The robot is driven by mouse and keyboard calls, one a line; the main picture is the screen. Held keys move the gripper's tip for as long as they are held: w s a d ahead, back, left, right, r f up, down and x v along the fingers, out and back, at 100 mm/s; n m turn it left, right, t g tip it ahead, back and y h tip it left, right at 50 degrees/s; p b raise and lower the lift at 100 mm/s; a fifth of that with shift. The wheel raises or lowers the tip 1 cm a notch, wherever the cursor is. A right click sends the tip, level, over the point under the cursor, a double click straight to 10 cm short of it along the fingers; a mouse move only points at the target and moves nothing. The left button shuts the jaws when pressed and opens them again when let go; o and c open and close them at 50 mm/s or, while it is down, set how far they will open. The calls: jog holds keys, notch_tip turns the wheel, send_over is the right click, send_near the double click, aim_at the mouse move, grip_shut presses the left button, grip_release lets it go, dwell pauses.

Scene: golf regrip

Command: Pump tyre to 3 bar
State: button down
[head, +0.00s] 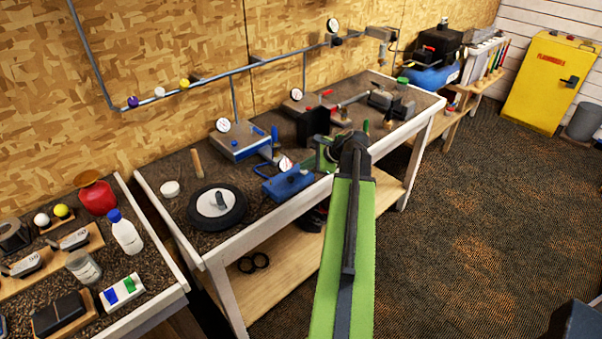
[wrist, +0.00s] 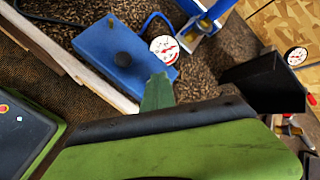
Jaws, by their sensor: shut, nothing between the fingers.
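The tyre (head: 217,208), a small black wheel with a pale hub, lies flat on the workbench at the left. A blue pump (head: 287,184) with a round white dial gauge (head: 285,163) sits near the bench's front edge, right of the tyre. In the wrist view the blue pump (wrist: 105,60) shows a dark round knob, and its gauge (wrist: 164,48) is beside it; the reading is too small to tell. My gripper (head: 322,156) is shut and empty, just right of the pump. Its green tip (wrist: 159,82) appears close to the pump's edge; contact cannot be told.
A blue-based device with a gauge (head: 238,142) stands behind the pump. A red-handled tool and a vise (head: 390,100) are farther right on the bench. A side bench (head: 145,283) with bottles is at left. The carpet (head: 460,220) at right is mostly clear.

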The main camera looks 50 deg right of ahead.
aim_at(307, 172)
dwell(0.8)
jog(key=shift+r+p, duration=0.85)
jog(key=shift+p, duration=0.05)
notch_tip(307, 172, up, 5)
jog(key=p, duration=0.5)
